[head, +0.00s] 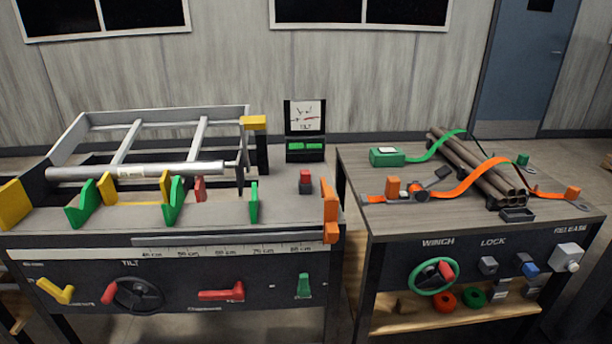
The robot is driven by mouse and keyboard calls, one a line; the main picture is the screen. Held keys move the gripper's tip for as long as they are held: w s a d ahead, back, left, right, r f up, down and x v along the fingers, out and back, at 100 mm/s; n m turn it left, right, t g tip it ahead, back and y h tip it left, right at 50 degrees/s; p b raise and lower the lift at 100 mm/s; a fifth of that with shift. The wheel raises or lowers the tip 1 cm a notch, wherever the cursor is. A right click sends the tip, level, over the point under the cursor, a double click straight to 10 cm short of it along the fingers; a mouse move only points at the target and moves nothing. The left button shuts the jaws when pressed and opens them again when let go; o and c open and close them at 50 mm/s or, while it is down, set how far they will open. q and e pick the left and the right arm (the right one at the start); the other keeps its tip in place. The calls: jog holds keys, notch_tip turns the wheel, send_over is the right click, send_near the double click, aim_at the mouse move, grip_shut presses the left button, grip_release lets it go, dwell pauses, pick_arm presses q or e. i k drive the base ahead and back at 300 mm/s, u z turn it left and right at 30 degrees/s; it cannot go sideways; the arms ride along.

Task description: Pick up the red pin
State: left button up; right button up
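Several red parts show in the head view, and I cannot tell for sure which is the red pin. A small upright red piece (305,177) stands in a dark base on top of the left bench, right of the green wedges. A red upright tab (200,189) sits behind a green wedge (173,203). A red handle (222,295) lies flat on the left bench's front panel. Neither of my grippers is in view.
A silver roller (140,171) lies across the left bench (120,225), with a metal frame behind. A gap separates it from the right bench (410,221), which holds brown pipes (478,165), an orange strap (470,182) and a green-ringed winch wheel (433,276).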

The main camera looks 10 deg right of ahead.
aim_at(305, 174)
jog(key=k, duration=0.45)
jog(key=z, duration=1.6)
jog(key=i, duration=0.9)
jog(key=u, duration=1.8)
jog(key=k, duration=0.3)
jog(key=u, duration=1.15)
jog(key=i, duration=1.05)
jog(key=z, duration=0.5)
